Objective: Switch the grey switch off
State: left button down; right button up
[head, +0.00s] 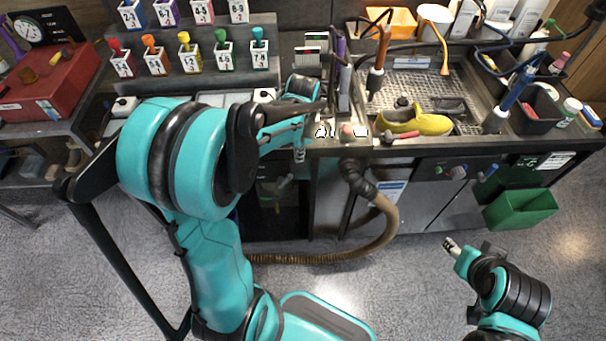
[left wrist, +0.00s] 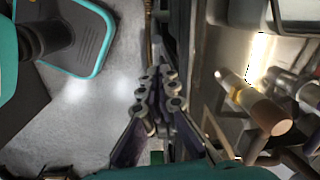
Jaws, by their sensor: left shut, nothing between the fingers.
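My left gripper (head: 318,106) reaches over the left front edge of the sink bench in the head view. In the left wrist view its fingers (left wrist: 155,85) are together with nothing between them. A round grey knob (head: 457,172) is on the front panel under the sink, well to the right of the left gripper. I cannot tell whether it is the grey switch or how it is set. No switch is clearly seen near the left fingertips. My right gripper (head: 452,247) is low over the floor at the lower right, too small to read its fingers.
A yellow shoe (head: 420,124) lies in the sink tray beside a red-headed tool (head: 389,137). A brown hose (head: 378,235) hangs below the bench. A green bin (head: 520,208) hangs at the right front.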

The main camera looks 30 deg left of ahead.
aim_at(286, 178)
dwell(0.3)
pick_arm(q)
notch_tip(286, 178, down, 10)
jog(key=b, duration=0.4)
jog(key=shift+w+a, duration=0.15)
jog(key=shift+a, duration=0.2)
